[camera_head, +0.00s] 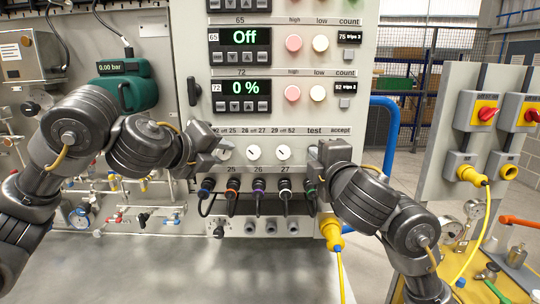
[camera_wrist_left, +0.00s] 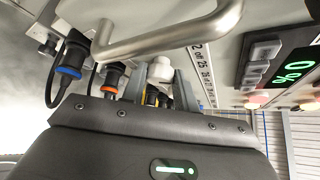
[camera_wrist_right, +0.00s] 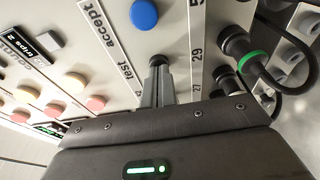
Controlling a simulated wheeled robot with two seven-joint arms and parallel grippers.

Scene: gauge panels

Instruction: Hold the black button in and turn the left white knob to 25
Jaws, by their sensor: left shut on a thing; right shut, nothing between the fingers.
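The left white knob (camera_head: 225,152) is at the left end of a row of white knobs on the panel, partly hidden by my left gripper (camera_head: 216,147). In the left wrist view the white knob (camera_wrist_left: 160,69) sits between the two fingers, which are shut on it. Its pointer reading cannot be made out. The black button (camera_wrist_right: 158,60) shows in the right wrist view below the word "test". The tips of my right gripper (camera_wrist_right: 157,76) are shut, empty and at the button, seemingly touching it. How far in the button is cannot be told. In the head view my right gripper (camera_head: 322,154) hides it.
A blue button (camera_wrist_right: 144,14) is beside the black one, by "accept". Two more white knobs (camera_head: 253,153) (camera_head: 283,153) sit between my grippers. Plugged cables (camera_head: 258,187) hang below. A metal handle (camera_wrist_left: 165,35) passes close to my left gripper. Displays read "Off" (camera_head: 243,37) and "0 %" (camera_head: 243,87).

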